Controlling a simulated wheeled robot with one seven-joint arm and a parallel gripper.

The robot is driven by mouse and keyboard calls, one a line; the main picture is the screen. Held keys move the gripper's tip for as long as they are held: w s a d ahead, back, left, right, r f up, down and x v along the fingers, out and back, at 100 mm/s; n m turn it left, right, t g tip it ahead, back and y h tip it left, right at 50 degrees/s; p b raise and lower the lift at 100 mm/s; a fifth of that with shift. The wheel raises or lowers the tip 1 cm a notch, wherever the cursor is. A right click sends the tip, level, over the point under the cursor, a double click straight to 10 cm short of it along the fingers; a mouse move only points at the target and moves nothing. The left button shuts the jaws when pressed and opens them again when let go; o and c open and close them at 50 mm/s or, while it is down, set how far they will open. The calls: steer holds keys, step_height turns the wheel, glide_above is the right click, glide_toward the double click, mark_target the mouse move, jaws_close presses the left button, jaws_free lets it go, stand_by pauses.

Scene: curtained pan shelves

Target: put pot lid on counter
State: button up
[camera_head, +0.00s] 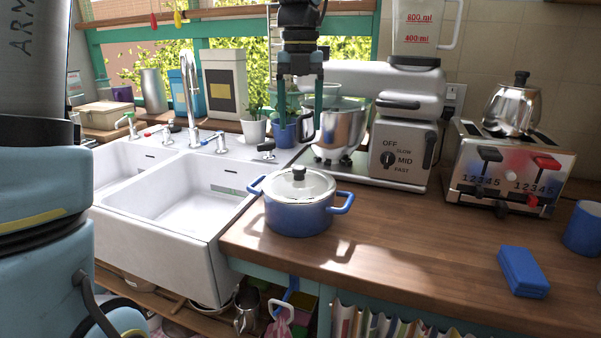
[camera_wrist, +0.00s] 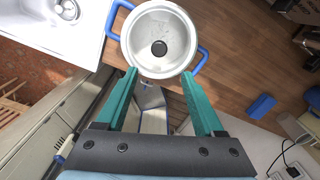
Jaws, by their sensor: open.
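The pot lid (camera_head: 300,182) is clear with a metal rim and a black knob, and sits on a blue two-handled pot (camera_head: 298,217) at the left end of the wooden counter (camera_head: 400,235). In the wrist view the lid (camera_wrist: 170,28) shows from above with its knob near the top. My gripper (camera_head: 304,134) is open and empty, pointing down well above the pot. Its teal fingers also show in the wrist view (camera_wrist: 160,78), apart from the lid.
A white sink (camera_head: 180,200) is left of the pot. A stand mixer (camera_head: 395,130) and a toaster (camera_head: 510,165) with a metal kettle (camera_head: 513,108) stand behind. The counter's middle is clear.

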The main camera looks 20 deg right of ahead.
glide_above(299, 167)
steer(key=f, duration=0.3)
steer(key=f+p, duration=0.1)
steer(key=f, duration=0.1)
steer(key=shift+s+d, duration=0.1)
steer(key=shift+s, duration=0.3)
steer(key=shift+w+f+p, duration=0.2)
steer(key=shift+f+p, duration=0.25)
steer(key=shift+f, duration=0.95)
steer(key=shift+w+f+p, duration=0.2)
steer(key=shift+f+p, duration=0.25)
steer(key=shift+f, duration=0.95)
jaws_close()
